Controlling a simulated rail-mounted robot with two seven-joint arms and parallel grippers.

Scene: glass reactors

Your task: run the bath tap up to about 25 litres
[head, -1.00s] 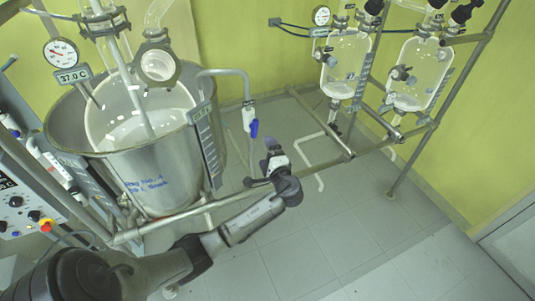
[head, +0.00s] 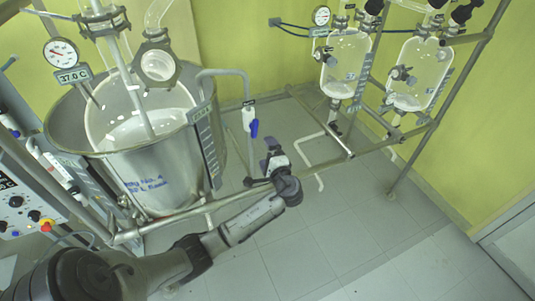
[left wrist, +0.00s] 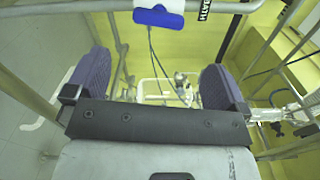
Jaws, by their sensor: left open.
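The bath tap (head: 248,118) is a white valve body with a blue handle (head: 253,129), on a pipe right of the steel bath (head: 150,182). The handle hangs downward in the head view. In the left wrist view the blue handle (left wrist: 158,17) is at the top, beside a BATH label (left wrist: 204,9). My left gripper (head: 269,152) is open and empty, just below and right of the handle, apart from it. Its purple finger pads flank an empty gap in the wrist view (left wrist: 157,85). A scale panel (head: 207,148) on the bath is too small to read. My right gripper is not visible.
A glass vessel (head: 98,115) sits inside the bath; a display reads 37.0 C (head: 73,75). A horizontal frame rail (head: 325,165) runs near my gripper. Two glass reactors (head: 345,62) (head: 419,75) hang at the upper right. The tiled floor at lower right is clear.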

